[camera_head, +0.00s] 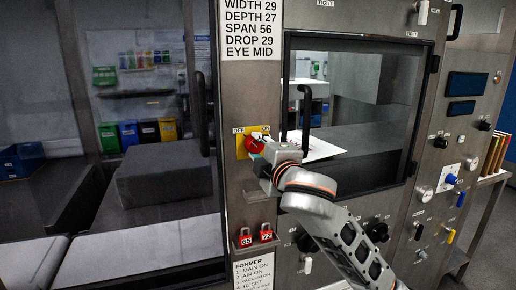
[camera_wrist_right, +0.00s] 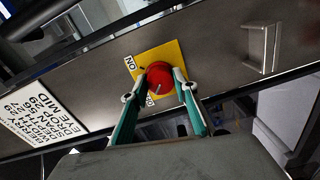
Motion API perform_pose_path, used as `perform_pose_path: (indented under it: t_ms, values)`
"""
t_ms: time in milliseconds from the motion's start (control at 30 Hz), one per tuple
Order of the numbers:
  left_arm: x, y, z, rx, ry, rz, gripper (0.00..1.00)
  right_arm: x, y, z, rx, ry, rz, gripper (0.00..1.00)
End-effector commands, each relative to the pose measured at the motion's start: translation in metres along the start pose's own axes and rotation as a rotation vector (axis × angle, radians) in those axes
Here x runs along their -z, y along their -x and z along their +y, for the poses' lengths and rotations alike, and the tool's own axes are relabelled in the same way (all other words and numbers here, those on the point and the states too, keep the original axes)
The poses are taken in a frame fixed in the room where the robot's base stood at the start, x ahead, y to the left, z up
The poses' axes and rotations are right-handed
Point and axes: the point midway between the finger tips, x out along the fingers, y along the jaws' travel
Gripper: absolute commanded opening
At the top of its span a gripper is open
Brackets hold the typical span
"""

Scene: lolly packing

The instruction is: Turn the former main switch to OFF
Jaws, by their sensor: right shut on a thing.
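The former main switch is a red round knob (camera_head: 255,146) on a yellow plate (camera_head: 241,146) on the grey machine front. In the head view the OFF label is at the plate's upper left and the ON label at its upper right. My right gripper (camera_head: 262,143) reaches the knob from the lower right and partly covers it. In the right wrist view my right gripper (camera_wrist_right: 157,90) has its fingers on both sides of the red knob (camera_wrist_right: 159,74), shut on it. A pale line shows on the knob; I cannot tell which label it marks. My left gripper is out of view.
A text sign (camera_head: 252,30) is above.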

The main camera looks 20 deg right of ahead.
Motion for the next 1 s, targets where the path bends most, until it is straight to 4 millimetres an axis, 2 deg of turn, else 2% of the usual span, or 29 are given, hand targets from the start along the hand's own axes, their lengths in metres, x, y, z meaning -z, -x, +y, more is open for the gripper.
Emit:
perform_pose_path:
  t_ms: [467, 500, 533, 867, 1000]
  values:
    - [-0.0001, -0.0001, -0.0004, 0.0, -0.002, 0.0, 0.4, -0.0001, 0.0, -0.0004, 0.001, 0.015, -0.001, 0.07]
    - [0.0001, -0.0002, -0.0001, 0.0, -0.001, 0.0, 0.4, -0.0001, -0.0001, -0.0003, 0.001, 0.015, -0.001, 0.36]
    - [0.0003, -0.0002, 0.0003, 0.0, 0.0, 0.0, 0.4, -0.0001, 0.0, -0.0004, 0.001, 0.015, -0.001, 0.44]
    - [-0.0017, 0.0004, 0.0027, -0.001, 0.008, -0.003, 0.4, 0.0001, 0.0004, -0.0002, 0.0, 0.013, 0.0, 0.45]
    - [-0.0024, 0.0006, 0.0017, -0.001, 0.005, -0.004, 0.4, 0.0006, 0.0093, -0.0005, 0.0, 0.011, 0.001, 0.45]
